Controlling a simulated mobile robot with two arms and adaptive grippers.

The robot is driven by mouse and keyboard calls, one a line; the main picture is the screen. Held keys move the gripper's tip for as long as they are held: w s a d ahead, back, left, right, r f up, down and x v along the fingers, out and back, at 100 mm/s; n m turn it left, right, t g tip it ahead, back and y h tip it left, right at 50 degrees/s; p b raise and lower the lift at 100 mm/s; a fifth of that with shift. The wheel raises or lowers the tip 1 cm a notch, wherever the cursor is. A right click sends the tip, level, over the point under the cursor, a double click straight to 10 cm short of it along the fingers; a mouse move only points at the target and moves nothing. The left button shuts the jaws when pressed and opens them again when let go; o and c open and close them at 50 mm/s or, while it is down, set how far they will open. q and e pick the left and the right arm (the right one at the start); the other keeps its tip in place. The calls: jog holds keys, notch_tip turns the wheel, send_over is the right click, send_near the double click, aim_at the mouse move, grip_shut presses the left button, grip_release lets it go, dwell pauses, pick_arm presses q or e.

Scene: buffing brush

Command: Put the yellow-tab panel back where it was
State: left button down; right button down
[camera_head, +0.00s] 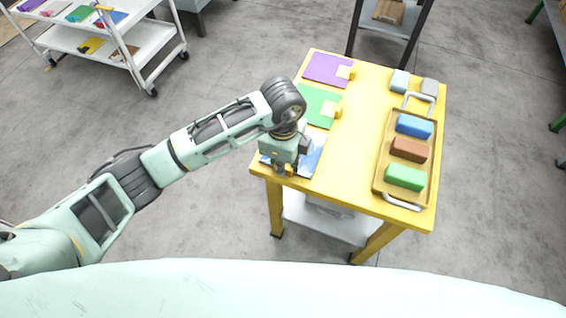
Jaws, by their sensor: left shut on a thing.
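A blue-and-white panel (312,160) is at the near left corner of the yellow table (350,130). My left gripper (285,168) points down over its left part and is shut on it. A bit of yellow shows at the fingers; the arm hides most of the grip, and I cannot tell whether the panel touches the table. A green panel (316,100) with a yellow tab lies behind it. A purple panel (326,68) with a yellow tab lies at the far left corner. My right gripper is not in view.
A tray (380,165) with metal handles holds blue, brown and green blocks on the table's right side. Light blue and grey blocks stand behind it. The table's middle is clear. A white trolley (145,42) with colored panels stands at the upper left.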

pick_arm(q)
jog(key=c, duration=1.8)
grip_release()
jog(key=shift+c, duration=0.2)
notch_tip(320, 180, up, 12)
jog(key=shift+b, duration=0.3)
